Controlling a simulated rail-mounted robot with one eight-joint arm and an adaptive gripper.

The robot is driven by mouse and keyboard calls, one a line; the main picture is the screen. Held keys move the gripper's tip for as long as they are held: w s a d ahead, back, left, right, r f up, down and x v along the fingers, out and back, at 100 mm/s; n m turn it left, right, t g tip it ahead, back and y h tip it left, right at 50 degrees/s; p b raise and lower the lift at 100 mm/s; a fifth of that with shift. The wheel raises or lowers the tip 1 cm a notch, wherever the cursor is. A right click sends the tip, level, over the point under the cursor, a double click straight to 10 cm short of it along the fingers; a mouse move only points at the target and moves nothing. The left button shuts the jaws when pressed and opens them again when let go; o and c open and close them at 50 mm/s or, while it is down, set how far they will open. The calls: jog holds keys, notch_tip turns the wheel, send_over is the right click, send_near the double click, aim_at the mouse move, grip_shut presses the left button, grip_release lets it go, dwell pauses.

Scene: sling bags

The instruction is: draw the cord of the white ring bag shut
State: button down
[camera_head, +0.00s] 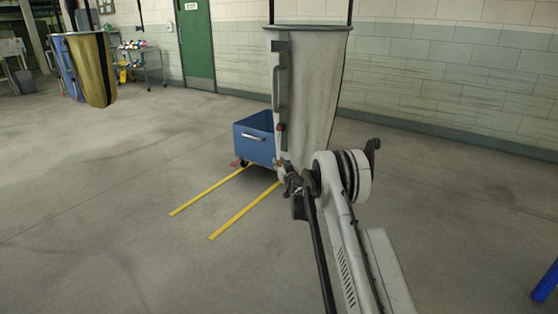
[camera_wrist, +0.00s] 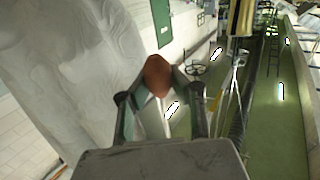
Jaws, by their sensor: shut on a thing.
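The white ring bag (camera_head: 318,85) hangs upright from dark straps, with a round rim at its top. A grey bar and a small red piece show on its left side. My gripper (camera_head: 289,180) is at the bag's lower left edge. In the wrist view the bag's pale cloth (camera_wrist: 75,60) fills the left side. There the fingers of my gripper (camera_wrist: 158,92) close on a reddish-brown knob (camera_wrist: 158,75), which sits between the fingertips. I cannot make out the cord itself or whether the bag's bottom is drawn shut.
A blue wheeled tub (camera_head: 255,139) stands behind the bag, close to two yellow floor lines (camera_head: 243,211). A yellow and blue bag (camera_head: 92,70) hangs at the back left. A cart with colourful items (camera_head: 138,55) stands near the green door (camera_head: 196,40). The floor at left is clear.

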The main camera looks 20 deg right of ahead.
jog(key=shift+f, duration=0.15)
jog(key=c, duration=1.5)
grip_release()
jog(key=shift+f, duration=0.1)
jog(key=shift+o, duration=0.2)
jog(key=s, duration=1.2)
jog(key=shift+a, duration=0.3)
